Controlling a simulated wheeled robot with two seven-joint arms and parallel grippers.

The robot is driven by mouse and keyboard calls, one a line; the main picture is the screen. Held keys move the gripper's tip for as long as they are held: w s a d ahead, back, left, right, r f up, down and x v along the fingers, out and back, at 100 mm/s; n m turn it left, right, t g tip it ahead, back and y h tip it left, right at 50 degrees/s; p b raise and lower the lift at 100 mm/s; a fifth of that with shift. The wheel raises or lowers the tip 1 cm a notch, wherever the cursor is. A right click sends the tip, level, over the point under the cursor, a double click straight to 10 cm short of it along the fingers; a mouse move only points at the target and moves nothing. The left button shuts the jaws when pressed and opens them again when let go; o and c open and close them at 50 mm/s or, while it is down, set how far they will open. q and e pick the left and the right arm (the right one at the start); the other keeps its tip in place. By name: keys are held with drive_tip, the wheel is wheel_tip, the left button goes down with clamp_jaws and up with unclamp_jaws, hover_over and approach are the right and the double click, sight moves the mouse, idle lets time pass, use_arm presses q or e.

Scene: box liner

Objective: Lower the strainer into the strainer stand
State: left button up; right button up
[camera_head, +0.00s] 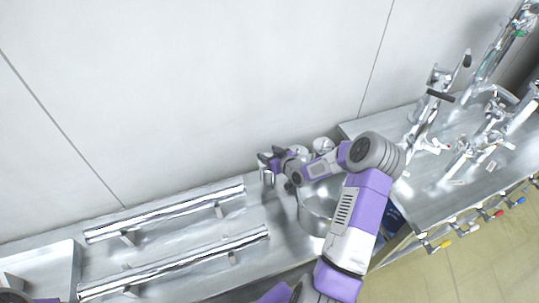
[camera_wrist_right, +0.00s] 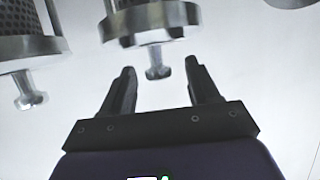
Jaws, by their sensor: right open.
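My right gripper (camera_head: 265,159) is open, by the wall at the back of the steel counter. Small steel cylinders (camera_head: 268,178) show beside the gripper in the head view. I cannot tell which part is the strainer stand. My left gripper is not clearly visible.
A round steel pot (camera_head: 318,208) stands on the counter, partly behind my right forearm. Two long steel rails (camera_head: 165,213) lie at the left. Taps (camera_head: 428,115) stand on a counter at the right. The wall (camera_head: 200,90) closes off the back.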

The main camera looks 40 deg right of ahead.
wheel_tip(320, 180, up, 10)
drive_tip(key=p, duration=0.1)
drive_tip(key=shift+f, duration=0.2)
